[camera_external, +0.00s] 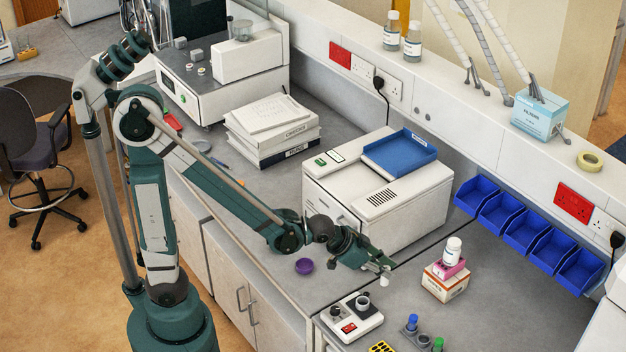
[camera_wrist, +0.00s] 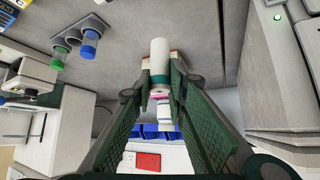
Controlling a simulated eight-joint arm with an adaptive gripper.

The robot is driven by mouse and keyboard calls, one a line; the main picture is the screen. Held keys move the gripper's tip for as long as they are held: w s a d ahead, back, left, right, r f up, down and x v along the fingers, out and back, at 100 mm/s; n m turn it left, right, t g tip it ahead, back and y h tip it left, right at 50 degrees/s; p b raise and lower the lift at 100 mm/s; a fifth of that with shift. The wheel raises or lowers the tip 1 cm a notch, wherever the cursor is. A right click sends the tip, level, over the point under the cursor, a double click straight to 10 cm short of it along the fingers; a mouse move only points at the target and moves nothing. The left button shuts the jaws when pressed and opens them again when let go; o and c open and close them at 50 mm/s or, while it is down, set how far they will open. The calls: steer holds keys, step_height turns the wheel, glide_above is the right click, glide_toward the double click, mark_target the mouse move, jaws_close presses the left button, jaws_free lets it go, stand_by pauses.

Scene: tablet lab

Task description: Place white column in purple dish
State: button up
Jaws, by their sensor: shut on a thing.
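The white column (camera_wrist: 160,52) is a small plain cylinder held between the fingertips of my gripper (camera_wrist: 160,80) in the wrist view. In the external view the column (camera_external: 385,281) shows as a small white piece under the tip of my gripper (camera_external: 384,268), above the bench. The purple dish (camera_external: 304,266) is a small round bowl on the grey bench, to the left of my gripper, in front of the white machine. The column is apart from the dish. The dish does not show in the wrist view.
A white device with a small cup (camera_external: 352,314) stands below my gripper. A small box stack with a pink box and a white bottle (camera_external: 452,250) stands to the right. The large white machine (camera_external: 378,190) with a blue tray is behind. Bench around the dish is clear.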

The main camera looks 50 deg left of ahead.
steer(key=s+a+r+n+g+y, duration=0.1)
steer(key=s+a+r+n+y, duration=0.1)
steer(key=s+a+n+y, duration=0.5)
steer(key=s+a+r+n+g+y, duration=0.15)
steer(key=a+n, duration=0.25)
steer(key=a, duration=0.8)
steer(key=s+a+r+n+g+y, duration=0.1)
steer(key=s+a+r+n+y, duration=0.2)
steer(key=a+n, duration=0.45)
steer(key=m, duration=0.2)
glide_above(305, 268)
steer(key=shift+t, duration=0.25)
steer(key=shift+f+p, duration=0.45)
steer(key=shift+f, duration=2.2)
steer(key=shift+f+b, duration=0.65)
steer(key=shift+f, duration=2.3)
steer(key=shift+f+b, duration=0.55)
steer(key=shift+f, duration=1.55)
steer(key=shift+f, duration=0.1)
